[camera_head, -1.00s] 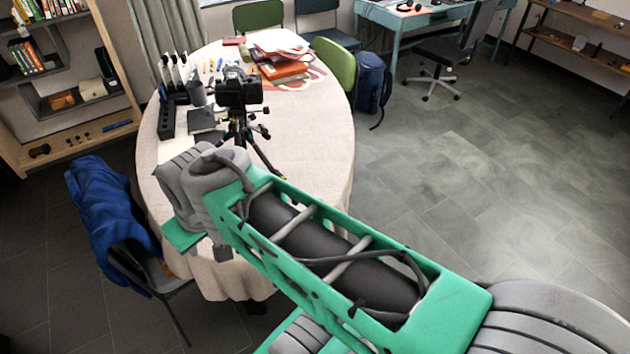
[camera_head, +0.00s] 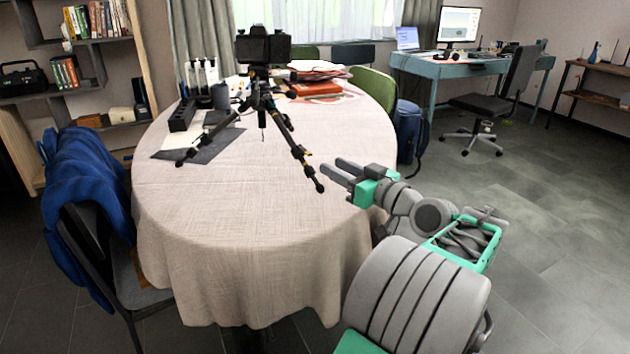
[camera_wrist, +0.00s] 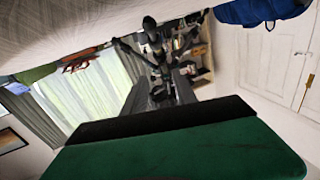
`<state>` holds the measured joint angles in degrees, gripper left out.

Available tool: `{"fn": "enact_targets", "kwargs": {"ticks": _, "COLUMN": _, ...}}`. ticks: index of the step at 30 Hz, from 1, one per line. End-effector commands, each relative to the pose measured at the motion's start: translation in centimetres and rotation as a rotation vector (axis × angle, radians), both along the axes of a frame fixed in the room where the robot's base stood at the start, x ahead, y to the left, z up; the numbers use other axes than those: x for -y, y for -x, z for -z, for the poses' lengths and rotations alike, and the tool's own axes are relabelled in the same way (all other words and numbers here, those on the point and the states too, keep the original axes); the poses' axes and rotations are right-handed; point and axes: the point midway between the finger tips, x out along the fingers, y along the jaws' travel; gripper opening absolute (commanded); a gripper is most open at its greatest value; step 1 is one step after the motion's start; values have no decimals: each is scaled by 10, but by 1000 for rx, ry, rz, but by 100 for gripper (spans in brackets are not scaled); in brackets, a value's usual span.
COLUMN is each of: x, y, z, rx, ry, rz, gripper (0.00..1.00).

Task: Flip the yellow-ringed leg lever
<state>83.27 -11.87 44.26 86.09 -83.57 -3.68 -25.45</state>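A black tripod (camera_head: 262,100) stands on the round table (camera_head: 230,240) with a dark camera (camera_head: 263,47) on top. Its near right leg (camera_head: 300,155) slants down towards my gripper. A small yellowish band shows on this leg, but it is too small to make out the ring or lever clearly. My gripper (camera_head: 330,168) is just right of that leg's foot, apart from it, pointing left over the table. Its two fingers look parted and empty. In the wrist view the tripod (camera_wrist: 152,38) appears beyond the dark fingers, with the picture strongly rolled.
A black holder (camera_head: 182,115), dark mats (camera_head: 210,142) and red-orange books (camera_head: 318,89) lie on the table's far half. A chair with a blue jacket (camera_head: 85,190) stands at left, a green chair (camera_head: 376,88) and blue backpack (camera_head: 409,130) at right. The table's near half is clear.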

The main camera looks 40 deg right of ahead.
Motion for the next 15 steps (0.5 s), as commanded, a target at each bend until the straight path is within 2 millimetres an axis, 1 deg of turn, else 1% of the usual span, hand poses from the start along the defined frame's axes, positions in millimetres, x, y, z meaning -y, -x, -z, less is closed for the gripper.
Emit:
{"fn": "enact_targets", "kwargs": {"ticks": 1, "x": 0, "y": -2, "z": -8, "rx": 3, "ry": 0, "rz": -1, "gripper": 34}}
{"fn": "enact_targets", "kwargs": {"ticks": 6, "x": 0, "y": -18, "z": -15, "rx": 1, "ry": -7, "rz": -4, "gripper": 34}}
{"fn": "enact_targets", "kwargs": {"ticks": 8, "x": -1, "y": -24, "z": -15, "rx": -2, "ry": -6, "rz": -5, "gripper": 34}}
{"fn": "enact_targets", "kwargs": {"ticks": 10, "x": -2, "y": -39, "z": -3, "rx": -2, "ry": 0, "rz": -7, "gripper": 34}}
{"fn": "enact_targets", "kwargs": {"ticks": 12, "x": -2, "y": -53, "z": -1, "rx": -3, "ry": 2, "rz": -7, "gripper": 34}}
{"fn": "enact_targets", "kwargs": {"ticks": 15, "x": -2, "y": -68, "z": -2, "rx": -3, "ry": 1, "rz": -6, "gripper": 34}}
